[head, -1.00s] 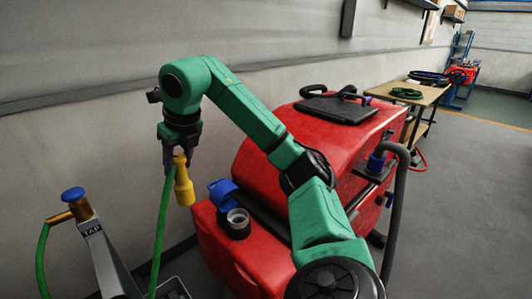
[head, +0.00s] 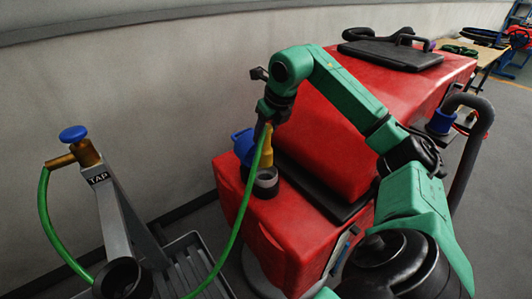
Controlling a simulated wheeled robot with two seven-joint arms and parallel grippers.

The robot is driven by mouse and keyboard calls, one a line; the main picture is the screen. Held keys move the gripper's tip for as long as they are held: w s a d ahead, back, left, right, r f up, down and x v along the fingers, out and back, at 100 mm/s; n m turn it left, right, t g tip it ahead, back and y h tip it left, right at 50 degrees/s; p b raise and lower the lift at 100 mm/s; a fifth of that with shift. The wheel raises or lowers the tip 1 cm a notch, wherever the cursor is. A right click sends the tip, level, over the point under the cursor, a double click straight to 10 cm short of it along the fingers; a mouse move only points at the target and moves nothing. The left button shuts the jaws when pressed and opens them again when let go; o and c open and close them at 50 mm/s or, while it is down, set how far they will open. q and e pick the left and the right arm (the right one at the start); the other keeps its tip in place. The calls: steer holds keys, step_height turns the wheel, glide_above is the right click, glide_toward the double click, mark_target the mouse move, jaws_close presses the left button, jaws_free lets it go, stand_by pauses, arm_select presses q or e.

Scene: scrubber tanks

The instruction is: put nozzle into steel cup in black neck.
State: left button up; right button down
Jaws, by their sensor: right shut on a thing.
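The yellow nozzle (head: 266,152), on the end of a green hose, points down from my right gripper (head: 264,127), which is shut on it. The black neck (head: 265,188) stands on the red machine's lower front deck, directly below the nozzle in the head view. The nozzle's lower end overlaps the neck's mouth. I cannot tell whether it is inside or just above. The steel cup shows only as a grey sliver (head: 267,174) in the mouth, mostly hidden by the nozzle. The blue cap (head: 242,146) stands open behind the neck. My left gripper is not in view.
The green hose (head: 238,222) hangs in front of the red machine (head: 300,222). A tap (head: 84,152) with a blue knob tops a grey post at left, beside a slatted grey tray (head: 198,272). A grey bent pipe (head: 468,150) rises at right. The wall is close behind.

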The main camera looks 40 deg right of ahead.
mark_target(265, 161)
step_height(265, 161, down, 6)
steer(key=shift+s+r+b, duration=0.1)
steer(key=shift+b, duration=0.5)
step_height(265, 161, down, 4)
steer(key=shift+f, duration=0.15)
steer(key=shift+b, duration=0.35)
steer(key=c, duration=0.8)
jaws_free()
steer(key=shift+f, duration=0.2)
steer(key=o, duration=0.4)
steer(key=shift+r, duration=0.1)
steer(key=shift+o, duration=0.2)
